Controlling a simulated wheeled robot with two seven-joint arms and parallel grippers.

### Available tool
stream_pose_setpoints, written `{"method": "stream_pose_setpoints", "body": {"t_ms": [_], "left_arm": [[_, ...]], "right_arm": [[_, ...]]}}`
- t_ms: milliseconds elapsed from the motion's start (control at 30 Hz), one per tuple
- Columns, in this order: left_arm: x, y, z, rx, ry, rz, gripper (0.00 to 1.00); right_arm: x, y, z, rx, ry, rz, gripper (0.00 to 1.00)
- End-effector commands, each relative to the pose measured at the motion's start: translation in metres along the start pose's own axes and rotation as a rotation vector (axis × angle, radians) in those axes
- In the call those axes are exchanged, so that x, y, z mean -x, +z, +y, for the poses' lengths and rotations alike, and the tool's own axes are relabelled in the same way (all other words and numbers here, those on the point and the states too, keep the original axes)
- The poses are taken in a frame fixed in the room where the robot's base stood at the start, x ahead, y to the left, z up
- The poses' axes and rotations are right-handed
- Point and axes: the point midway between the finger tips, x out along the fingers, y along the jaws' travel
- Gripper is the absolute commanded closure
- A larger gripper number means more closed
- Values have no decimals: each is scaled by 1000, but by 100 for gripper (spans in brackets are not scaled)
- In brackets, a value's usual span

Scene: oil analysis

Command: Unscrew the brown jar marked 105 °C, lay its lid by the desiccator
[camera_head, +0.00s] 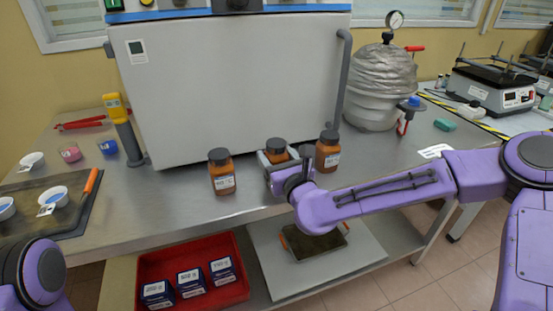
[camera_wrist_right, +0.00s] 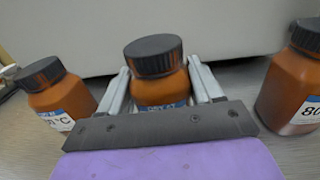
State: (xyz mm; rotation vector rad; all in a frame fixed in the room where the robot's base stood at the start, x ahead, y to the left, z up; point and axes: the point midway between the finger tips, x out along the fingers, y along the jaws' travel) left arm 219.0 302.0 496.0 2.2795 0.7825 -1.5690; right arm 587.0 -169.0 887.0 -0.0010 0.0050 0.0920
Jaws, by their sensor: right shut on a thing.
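Three brown jars with dark lids stand in a row on the steel bench: a left jar (camera_head: 222,172), a middle jar (camera_head: 276,146) and a right jar (camera_head: 327,152). My right gripper (camera_wrist_right: 160,95) is shut around the body of the middle jar (camera_wrist_right: 158,85), one finger on each side. That jar is upright, its black lid (camera_wrist_right: 153,55) on. Its label is mostly hidden by the gripper. The right jar (camera_wrist_right: 292,85) reads "80"; the left jar's label (camera_wrist_right: 58,121) shows "°C", its number unclear. The desiccator (camera_head: 376,88), grey with a gauge, stands back right. My left gripper is out of view.
A large grey oven (camera_head: 230,85) stands behind the jars. A yellow handheld instrument (camera_head: 114,107) is on its left; a dark mat (camera_head: 25,215) with small dishes lies further left. A teal block (camera_head: 444,125) lies right of the desiccator. Bench right of the jars is mostly clear.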

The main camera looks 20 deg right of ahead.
Motion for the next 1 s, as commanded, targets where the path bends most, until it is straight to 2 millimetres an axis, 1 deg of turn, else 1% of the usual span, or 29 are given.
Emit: {"method": "stream_pose_setpoints", "body": {"t_ms": [167,267,300,400,467,500,567,600,633,700,800,867,900,1000], "left_arm": [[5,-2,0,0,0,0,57],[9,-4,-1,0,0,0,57],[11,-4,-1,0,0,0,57],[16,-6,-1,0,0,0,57],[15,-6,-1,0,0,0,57],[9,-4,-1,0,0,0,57],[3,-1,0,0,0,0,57],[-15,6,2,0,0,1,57],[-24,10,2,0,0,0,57],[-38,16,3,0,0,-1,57],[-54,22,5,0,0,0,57],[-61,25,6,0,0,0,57],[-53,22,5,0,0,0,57],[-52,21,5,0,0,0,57]], "right_arm": [[1,33,0,-3,1,-9,73],[20,57,-10,-8,-1,-11,73],[29,69,-15,-9,-1,-12,73],[51,96,-25,-10,0,-13,73],[66,99,-33,-11,0,-11,73],[76,100,-38,-12,-2,-13,73],[89,105,-43,-11,1,-15,73],[90,97,-45,-4,-4,-15,73],[91,97,-46,-2,-6,-15,73],[96,101,-49,-1,-8,-15,73],[104,106,-51,-1,-3,-14,73],[109,109,-52,-1,3,-15,73],[115,120,-56,-5,0,-14,73],[123,124,-60,-3,1,-10,73]]}}
